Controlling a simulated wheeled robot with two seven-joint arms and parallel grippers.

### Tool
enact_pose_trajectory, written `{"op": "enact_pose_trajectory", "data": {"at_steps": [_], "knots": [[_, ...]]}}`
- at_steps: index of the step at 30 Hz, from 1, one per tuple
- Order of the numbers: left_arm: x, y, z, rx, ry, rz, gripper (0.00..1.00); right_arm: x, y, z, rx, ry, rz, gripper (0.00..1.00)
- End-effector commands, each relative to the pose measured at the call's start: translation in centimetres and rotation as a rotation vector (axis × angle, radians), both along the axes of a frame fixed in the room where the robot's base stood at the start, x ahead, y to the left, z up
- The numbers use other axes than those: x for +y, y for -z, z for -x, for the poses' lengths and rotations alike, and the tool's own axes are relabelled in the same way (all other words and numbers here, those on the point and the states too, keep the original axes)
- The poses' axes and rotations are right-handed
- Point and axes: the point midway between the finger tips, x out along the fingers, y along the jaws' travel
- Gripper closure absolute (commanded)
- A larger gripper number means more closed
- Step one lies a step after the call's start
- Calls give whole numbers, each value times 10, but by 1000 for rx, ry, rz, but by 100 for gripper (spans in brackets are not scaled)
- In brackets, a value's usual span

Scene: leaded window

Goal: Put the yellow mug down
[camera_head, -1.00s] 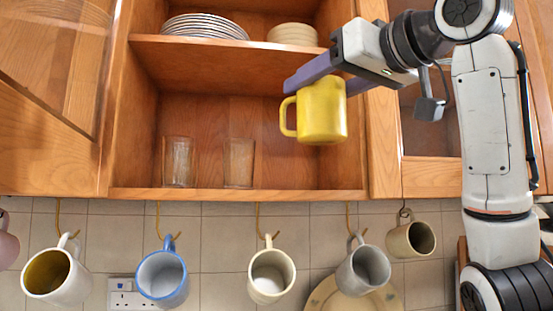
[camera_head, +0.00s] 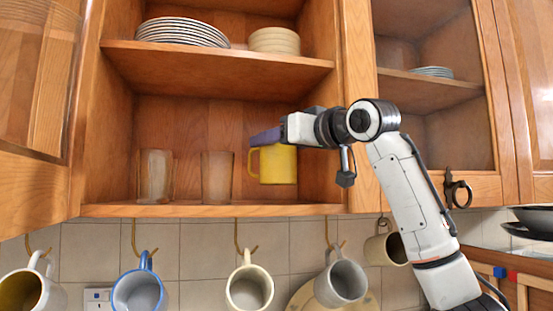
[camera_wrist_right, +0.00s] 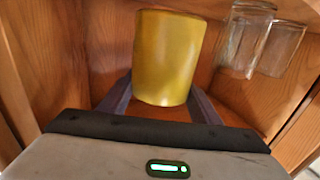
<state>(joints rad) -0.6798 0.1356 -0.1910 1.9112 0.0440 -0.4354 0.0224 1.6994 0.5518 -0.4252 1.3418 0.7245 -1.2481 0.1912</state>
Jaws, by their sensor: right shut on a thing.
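The yellow mug (camera_head: 278,165) is upright inside the open cupboard, in the lower compartment near its right wall. Its handle points left in the head view. My right gripper (camera_head: 266,138) reaches in from the right with its purple fingers at the mug's upper part. In the right wrist view the yellow mug (camera_wrist_right: 168,58) sits between the two fingers of my right gripper (camera_wrist_right: 160,98), which is shut on it. The mug's base is close to the cupboard floor (camera_head: 215,210); I cannot tell whether it touches. My left gripper is not in view.
Two clear glasses (camera_head: 217,177) (camera_head: 155,176) stand left of the mug. A shelf (camera_head: 215,62) above bears plates (camera_head: 182,32) and bowls (camera_head: 274,40). Several mugs hang on hooks below the cupboard. An open door (camera_head: 30,100) is at the left.

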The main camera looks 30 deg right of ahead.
Motion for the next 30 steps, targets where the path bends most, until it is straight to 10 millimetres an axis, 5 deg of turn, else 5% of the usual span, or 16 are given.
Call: {"op": "enact_pose_trajectory", "data": {"at_steps": [6, 19, 20, 21, 23, 30], "knots": [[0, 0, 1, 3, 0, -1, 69, -1, 30, 0, 1, 1, 1, 89], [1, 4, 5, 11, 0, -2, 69, -1, 38, -3, -2, -1, 0, 89], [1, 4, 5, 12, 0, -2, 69, -1, 39, -4, 1, -1, 0, 41], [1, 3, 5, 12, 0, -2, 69, -1, 39, -3, 1, -1, 0, 34], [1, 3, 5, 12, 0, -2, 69, -1, 39, -4, 1, 0, 0, 24], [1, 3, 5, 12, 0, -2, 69, -1, 38, -4, 1, 0, 0, 24]]}}
